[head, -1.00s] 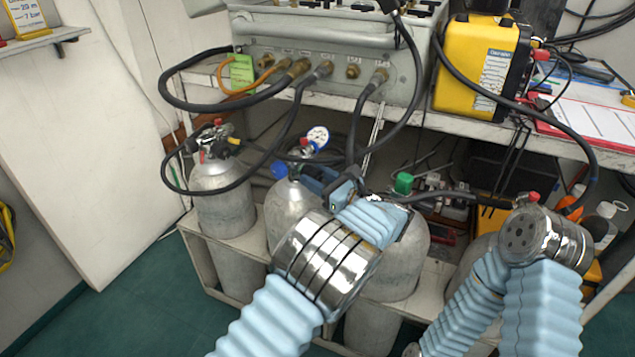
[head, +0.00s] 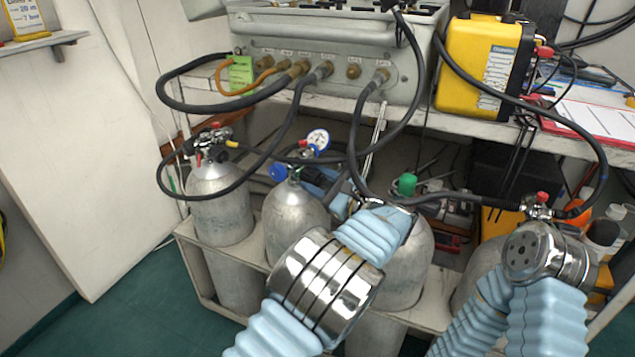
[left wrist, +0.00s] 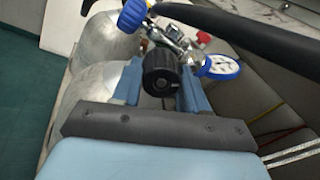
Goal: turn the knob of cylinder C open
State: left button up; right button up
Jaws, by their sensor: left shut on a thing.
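My left gripper (left wrist: 162,88) has its blue fingers on both sides of a black knob (left wrist: 159,72) and is shut on it. I cannot read a letter on any cylinder. The second cylinder (head: 293,222) has a blue knob (head: 278,172) and a white-faced gauge (head: 318,139), close to the gripper. My right arm is at the right, with its gripper fingers out of view.
Black hoses (head: 352,135) run from the grey panel (head: 350,50) down to the cylinders and pass close to the left gripper. A green knob (head: 407,184) is just right of it. A cream rack (head: 215,262) holds the cylinders. A yellow case (head: 480,62) stands on the bench.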

pick_arm(q)
jog(key=shift+f, duration=0.1)
jog(key=o, duration=1.1)
jog(key=shift+c, duration=0.2)
jog(key=v, duration=1.4)
jog(key=shift+b, duration=0.3)
